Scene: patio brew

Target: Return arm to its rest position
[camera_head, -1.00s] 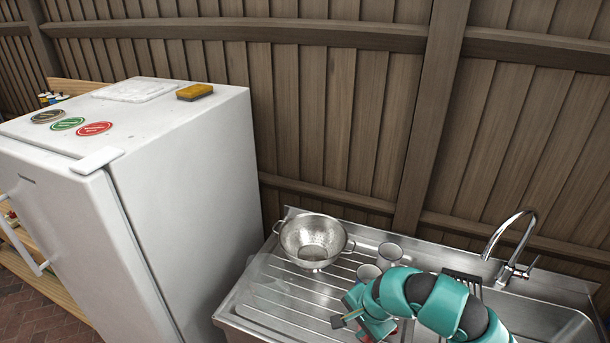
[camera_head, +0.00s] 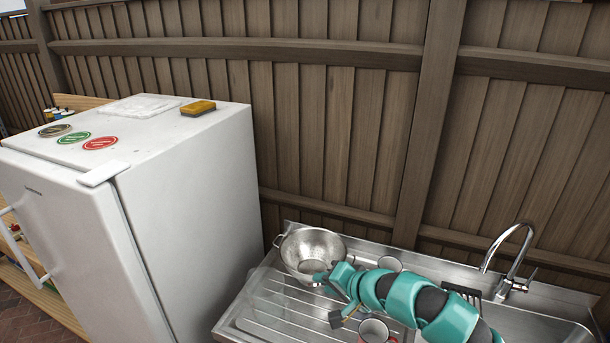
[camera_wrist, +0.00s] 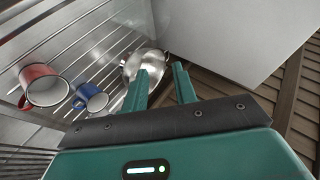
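My teal gripper (camera_head: 338,318) is over the sink's ribbed drainboard, in front of the colander. In the wrist view its two fingers (camera_wrist: 160,82) are apart with nothing between them. My arm reaches in from the lower right in the head view and covers part of the drainboard.
A metal colander (camera_head: 312,246) stands on the steel sink unit (camera_head: 258,325); it also shows beyond the fingers in the wrist view (camera_wrist: 150,60). A red mug (camera_wrist: 42,88) and a blue mug (camera_wrist: 92,97) are nearby. A tap (camera_head: 510,255) is right, a white fridge (camera_head: 195,190) left, a fence (camera_head: 340,120) behind.

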